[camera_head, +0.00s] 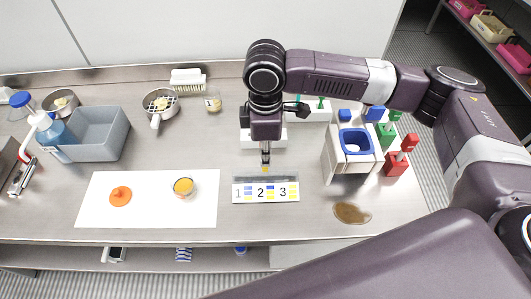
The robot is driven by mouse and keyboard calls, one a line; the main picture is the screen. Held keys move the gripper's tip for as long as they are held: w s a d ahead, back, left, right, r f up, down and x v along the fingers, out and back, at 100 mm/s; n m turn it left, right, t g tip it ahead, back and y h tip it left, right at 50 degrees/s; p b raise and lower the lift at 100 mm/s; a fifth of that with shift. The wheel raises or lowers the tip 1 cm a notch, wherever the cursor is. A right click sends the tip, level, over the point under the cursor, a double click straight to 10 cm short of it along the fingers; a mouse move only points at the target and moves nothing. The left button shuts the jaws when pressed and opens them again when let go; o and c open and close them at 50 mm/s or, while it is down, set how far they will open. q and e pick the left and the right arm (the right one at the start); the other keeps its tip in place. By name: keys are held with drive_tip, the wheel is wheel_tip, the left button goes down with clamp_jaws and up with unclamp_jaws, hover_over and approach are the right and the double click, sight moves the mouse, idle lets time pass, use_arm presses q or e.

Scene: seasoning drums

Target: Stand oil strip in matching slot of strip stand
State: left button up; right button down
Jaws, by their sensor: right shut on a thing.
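The strip stand (266,201) lies on the steel table, right of the white sheet. Its front label reads 1, 2, 3, with blue and yellow marks, and a clear part rises behind the label. My right gripper (265,148) points down just behind the stand's middle and is shut on the small oil strip (265,167). The strip hangs below the fingers with a yellowish tip, close above or behind the stand near number 2. I cannot tell whether it touches a slot. My left gripper is not in view.
A white sheet (110,212) holds an orange lid (120,196) and a cup of yellow-orange stuff (183,187). A blue-rimmed fryer-like box (348,165) and a brown spill (352,212) are at right. A grey bin (97,134) stands left; a strainer pan (160,105) is behind.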

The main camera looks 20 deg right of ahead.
drive_tip(key=shift+f, duration=0.45)
drive_tip(key=c, duration=2)
unclamp_jaws()
drive_tip(key=shift+r, duration=0.15)
drive_tip(key=shift+r, duration=0.3)
wheel_tip(320, 180, up, 12)
drive_tip(key=shift+r+b, duration=0.2)
drive_tip(key=shift+b, duration=0.85)
